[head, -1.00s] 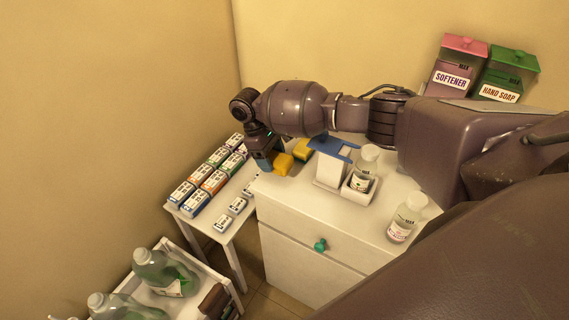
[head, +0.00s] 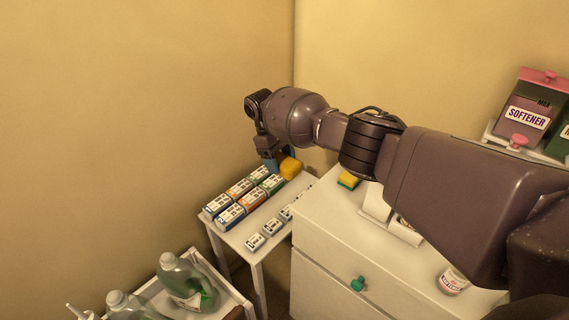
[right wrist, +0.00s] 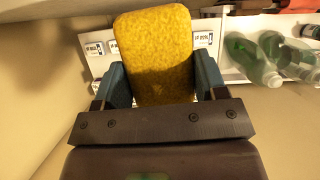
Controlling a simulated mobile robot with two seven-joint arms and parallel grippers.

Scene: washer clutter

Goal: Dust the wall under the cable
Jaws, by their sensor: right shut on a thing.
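My right gripper (head: 277,164) is shut on a yellow sponge (head: 291,168) and holds it above the small white table, near the rows of boxes. In the right wrist view the sponge (right wrist: 156,56) sits between the two blue fingers of the gripper (right wrist: 165,85). The wall (head: 150,120) is bare and tan in the head view, with a corner behind my right arm. I see no cable in these frames. My left gripper is not in view.
Several small boxes (head: 238,200) stand on the small table (head: 258,258). A white cabinet (head: 335,235) carries another yellow sponge (head: 348,181) and bottles. A low cart (head: 235,303) holds green bottles (head: 185,282). A softener dispenser (head: 527,112) is at the right.

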